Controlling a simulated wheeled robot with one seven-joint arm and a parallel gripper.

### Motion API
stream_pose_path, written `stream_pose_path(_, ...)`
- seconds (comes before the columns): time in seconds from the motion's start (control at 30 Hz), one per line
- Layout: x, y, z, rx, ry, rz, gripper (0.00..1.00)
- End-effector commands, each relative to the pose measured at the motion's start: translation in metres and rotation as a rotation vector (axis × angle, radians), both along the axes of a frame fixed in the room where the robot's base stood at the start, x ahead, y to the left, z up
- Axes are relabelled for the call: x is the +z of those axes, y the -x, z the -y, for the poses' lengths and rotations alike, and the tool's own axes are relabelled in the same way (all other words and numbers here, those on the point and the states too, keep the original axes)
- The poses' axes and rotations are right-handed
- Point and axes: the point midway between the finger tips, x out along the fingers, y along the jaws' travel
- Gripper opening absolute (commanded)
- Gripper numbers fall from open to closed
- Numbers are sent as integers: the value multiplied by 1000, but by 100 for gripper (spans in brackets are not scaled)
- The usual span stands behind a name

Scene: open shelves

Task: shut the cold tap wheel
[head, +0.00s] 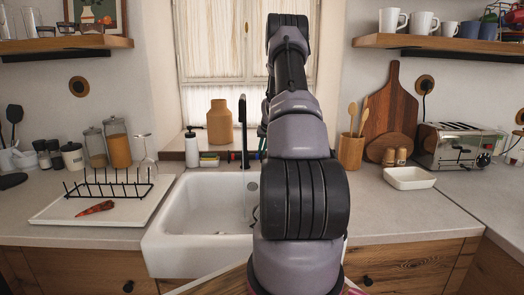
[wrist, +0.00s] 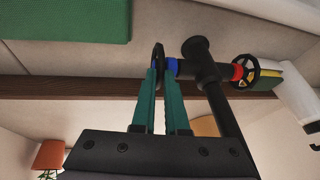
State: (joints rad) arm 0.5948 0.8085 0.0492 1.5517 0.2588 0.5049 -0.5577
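In the wrist view, the cold tap wheel (wrist: 158,57) is a black wheel seen nearly edge-on, with a blue collar (wrist: 171,66) on the black tap body (wrist: 203,64). My gripper (wrist: 162,76) has two teal fingers standing apart, with a gap between them. The fingertips are at the wheel's near rim, which appears to lie between them; contact cannot be told. The other wheel (wrist: 244,71), with a red collar, is on the opposite side of the tap. In the head view the black tap (head: 243,128) stands behind the sink; my arm hides the gripper and most of the wheels.
The white sink (head: 180,225) lies below the tap. An orange vase (head: 219,122) and a soap bottle (head: 191,147) stand left of the tap. A dish rack (head: 108,188) is further left; a utensil pot (head: 350,151) is right of my arm.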

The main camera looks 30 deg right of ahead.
Motion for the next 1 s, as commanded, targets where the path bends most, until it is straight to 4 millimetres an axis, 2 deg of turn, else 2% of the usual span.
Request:
stream_pose_path(0.27, 0, -2, 0, 4, -12, -17, 0)
stream_pose_path(0.7, 2, -11, 6, 3, -131, -211, 0)
stream_pose_path(1.0, 3, -12, 5, 2, -144, -234, 0)
